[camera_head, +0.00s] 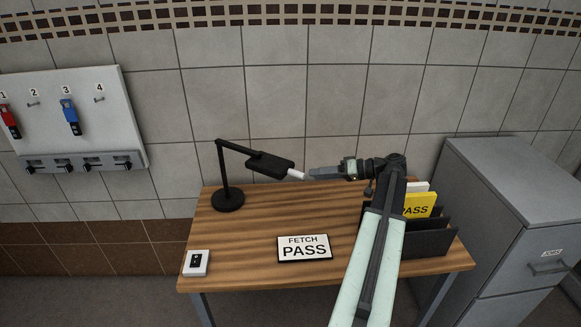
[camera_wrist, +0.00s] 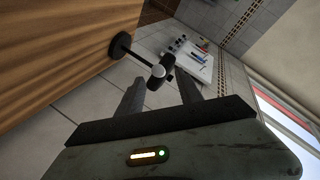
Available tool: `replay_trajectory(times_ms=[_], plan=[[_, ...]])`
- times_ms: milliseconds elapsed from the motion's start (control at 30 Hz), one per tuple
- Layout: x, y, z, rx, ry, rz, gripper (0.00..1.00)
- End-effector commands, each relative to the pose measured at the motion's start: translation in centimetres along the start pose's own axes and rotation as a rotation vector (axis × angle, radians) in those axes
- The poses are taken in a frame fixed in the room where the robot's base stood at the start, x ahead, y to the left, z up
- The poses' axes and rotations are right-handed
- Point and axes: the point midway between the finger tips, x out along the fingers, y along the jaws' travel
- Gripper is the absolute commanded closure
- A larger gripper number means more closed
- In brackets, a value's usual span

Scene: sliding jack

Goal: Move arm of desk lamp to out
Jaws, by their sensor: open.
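The black desk lamp (camera_head: 228,198) stands at the back left of the wooden desk, its round base flat on the top. Its jointed arm (camera_head: 237,147) rises from the base and bends right to a black head (camera_head: 270,163) with a short white tip (camera_head: 296,174). My gripper (camera_head: 309,174) is just right of that tip, level with it and pointing left. In the wrist view my gripper (camera_wrist: 160,76) is open, and the lamp's near end (camera_wrist: 158,80) shows between the fingers. I cannot tell whether they touch it.
A FETCH PASS card (camera_head: 304,248) lies on the wooden desk (camera_head: 245,240). A white switch box (camera_head: 196,263) sits at its front left. A dark file holder (camera_head: 428,240) with a yellow PASS folder is right, by a grey cabinet (camera_head: 505,215). A key board (camera_head: 75,115) hangs left.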

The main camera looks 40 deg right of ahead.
Motion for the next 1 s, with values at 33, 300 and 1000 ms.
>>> replay_trajectory(times_ms=[33, 300, 1000], plan=[[-0.7, 0.1, -0.1, -0.001, 0.011, 0.002, 0.57], [-0.3, 0.4, 0.1, -0.001, 0.021, 0.007, 0.57], [5.8, 0.7, -0.3, 0.003, 0.029, 0.015, 0.57]])
